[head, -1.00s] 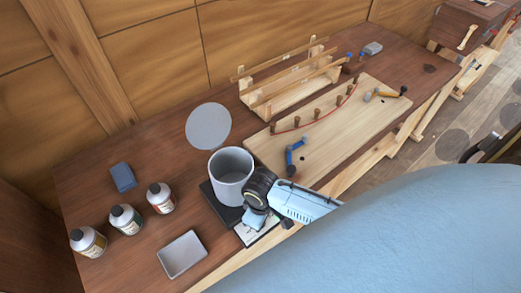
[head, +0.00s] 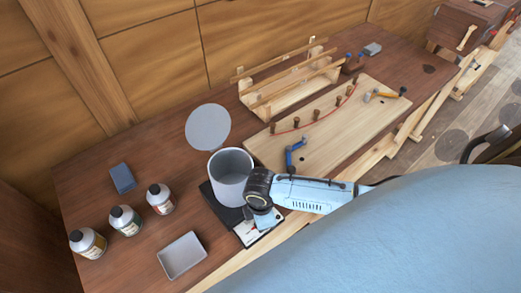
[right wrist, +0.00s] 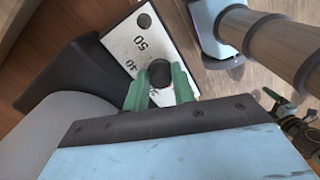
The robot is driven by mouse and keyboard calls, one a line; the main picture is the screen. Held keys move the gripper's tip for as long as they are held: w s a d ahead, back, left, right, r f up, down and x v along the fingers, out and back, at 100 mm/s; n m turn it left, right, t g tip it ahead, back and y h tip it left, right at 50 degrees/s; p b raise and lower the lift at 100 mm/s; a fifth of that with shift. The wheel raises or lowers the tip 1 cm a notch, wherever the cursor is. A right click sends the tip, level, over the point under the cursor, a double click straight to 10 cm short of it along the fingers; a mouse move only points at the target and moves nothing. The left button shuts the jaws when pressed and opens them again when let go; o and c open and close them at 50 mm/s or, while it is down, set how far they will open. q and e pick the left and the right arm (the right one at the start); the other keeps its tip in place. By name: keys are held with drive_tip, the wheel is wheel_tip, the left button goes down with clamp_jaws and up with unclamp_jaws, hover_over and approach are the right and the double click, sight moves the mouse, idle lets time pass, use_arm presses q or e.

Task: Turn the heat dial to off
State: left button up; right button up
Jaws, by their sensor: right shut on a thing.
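The heat dial (right wrist: 159,70) is a dark round knob on a white panel (right wrist: 138,38) with printed numbers, 50 and 40 readable. The panel also shows in the head view (head: 247,232), at the front of a black heater base (head: 222,208) under a grey pot (head: 231,180). My right gripper (right wrist: 160,86) has its green fingers on either side of the dial, shut on it. In the head view my right gripper hides the dial. The dial's pointer setting cannot be read.
Three bottles (head: 126,221) and a grey tray (head: 182,256) stand left of the heater. A wooden board (head: 325,135) with pegs and a blue tool (head: 291,160) lies to the right.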

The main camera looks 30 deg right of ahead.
drive_tip(key=shift+w+r+n, duration=0.1)
drive_tip(key=shift+n, duration=0.3)
drive_tip(key=o, duration=0.7)
wheel_tip(320, 180, up, 13)
drive_tip(key=shift+r, duration=0.2)
drive_tip(key=shift+a, duration=0.1)
idle(0.6)
